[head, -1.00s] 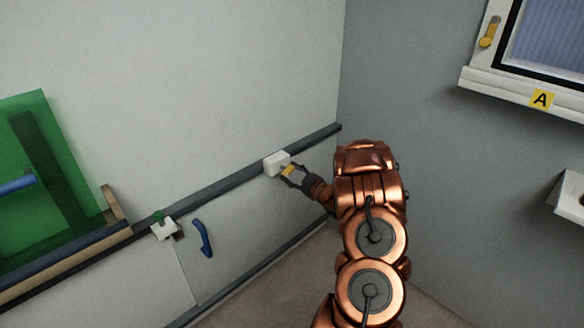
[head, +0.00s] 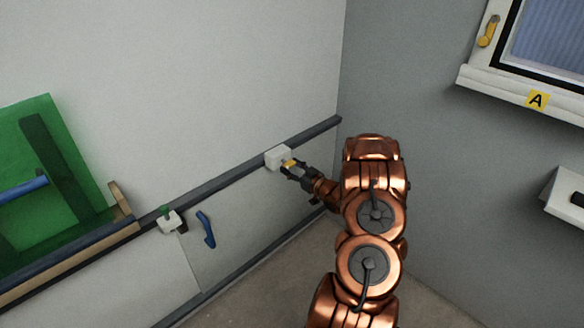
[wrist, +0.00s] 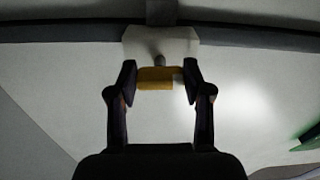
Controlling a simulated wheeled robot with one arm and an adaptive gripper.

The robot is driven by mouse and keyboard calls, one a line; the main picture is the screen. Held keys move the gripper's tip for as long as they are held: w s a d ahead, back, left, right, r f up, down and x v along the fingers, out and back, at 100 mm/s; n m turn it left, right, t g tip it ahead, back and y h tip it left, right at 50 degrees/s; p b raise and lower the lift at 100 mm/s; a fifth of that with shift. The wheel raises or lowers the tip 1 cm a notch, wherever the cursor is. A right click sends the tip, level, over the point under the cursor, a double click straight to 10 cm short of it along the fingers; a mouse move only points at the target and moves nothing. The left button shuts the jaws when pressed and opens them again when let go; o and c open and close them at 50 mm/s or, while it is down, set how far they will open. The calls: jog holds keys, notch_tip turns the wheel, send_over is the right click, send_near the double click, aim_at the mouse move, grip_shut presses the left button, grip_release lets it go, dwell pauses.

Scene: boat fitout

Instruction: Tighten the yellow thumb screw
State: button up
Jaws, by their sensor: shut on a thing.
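The yellow thumb screw (wrist: 155,79) sticks out on a short metal shank from a white block (wrist: 160,42) in the wrist view. The block is mounted on the dark wall rail. In the head view the block (head: 277,157) sits near the room corner, and the yellow screw (head: 289,163) shows in front of it. My gripper (head: 291,169) reaches it from the right and below. In the wrist view my gripper's fingers (wrist: 156,80) are on both sides of the yellow head, shut on it. The far faces of the screw head are hidden.
A blue handle (head: 206,229) is on the wall panel below. A green panel (head: 80,160) stands at left. A window (head: 550,40) with an A label is at right.

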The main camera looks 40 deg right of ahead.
jog(key=shift+a+f, duration=0.1)
jog(key=shift+a, duration=0.05)
jog(key=o, duration=1.2)
jog(key=shift+c, duration=0.2)
jog(key=shift+s, duration=0.1)
jog(key=s, duration=1.1)
jog(key=shift+s, duration=0.4)
